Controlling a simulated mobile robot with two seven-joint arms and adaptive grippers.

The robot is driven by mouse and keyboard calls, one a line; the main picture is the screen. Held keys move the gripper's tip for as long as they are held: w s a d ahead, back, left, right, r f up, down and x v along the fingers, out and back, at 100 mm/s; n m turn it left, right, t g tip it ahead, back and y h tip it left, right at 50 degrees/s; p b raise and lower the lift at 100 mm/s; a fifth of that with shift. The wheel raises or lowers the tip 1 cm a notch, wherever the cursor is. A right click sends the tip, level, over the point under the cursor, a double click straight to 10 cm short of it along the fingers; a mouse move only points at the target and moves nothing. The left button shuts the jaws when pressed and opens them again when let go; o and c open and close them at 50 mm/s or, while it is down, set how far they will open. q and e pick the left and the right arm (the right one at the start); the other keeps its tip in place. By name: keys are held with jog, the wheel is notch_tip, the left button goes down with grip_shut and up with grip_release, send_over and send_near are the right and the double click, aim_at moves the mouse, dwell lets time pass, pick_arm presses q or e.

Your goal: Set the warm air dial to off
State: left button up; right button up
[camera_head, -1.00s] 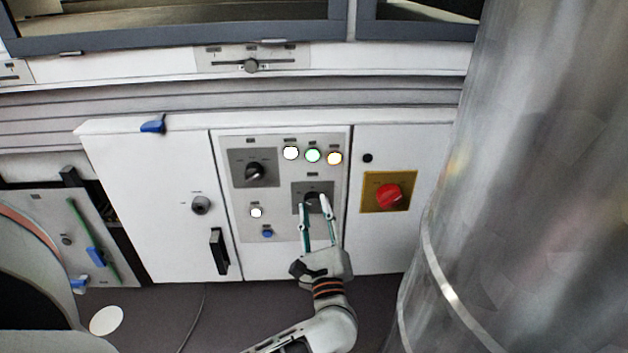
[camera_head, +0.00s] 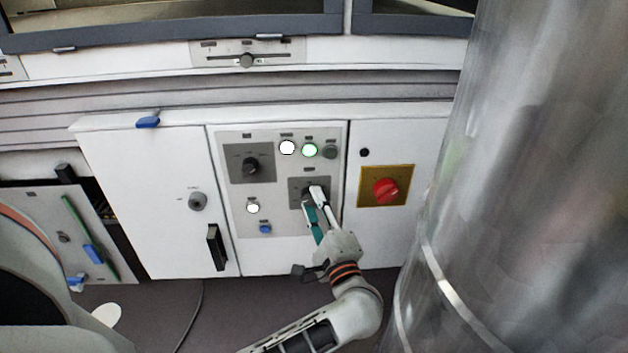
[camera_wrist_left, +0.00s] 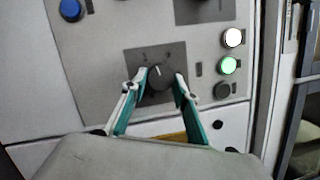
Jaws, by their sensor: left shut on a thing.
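A black dial (camera_wrist_left: 160,78) with a pale pointer line sits on a dark grey plate (camera_head: 296,184) in the lower right of the control panel. Its label is too small to read. My left gripper (camera_head: 314,194) reaches up from below and is shut on this dial. In the left wrist view its two fingers (camera_wrist_left: 155,84) stand on either side of the knob, with the pointer near upright in that picture. In the head view the fingertips hide much of the dial. My right gripper is not in view.
A second black dial (camera_head: 250,165) is at the upper left of the panel. White (camera_head: 287,147) and green (camera_head: 310,150) lamps are lit; the lamp beside them (camera_head: 330,152) is dark. A red knob (camera_head: 386,190) on a yellow plate is to the right. A blue button (camera_head: 265,228) is below.

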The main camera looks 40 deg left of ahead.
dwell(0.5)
pick_arm(q)
jog(key=o, duration=1.1)
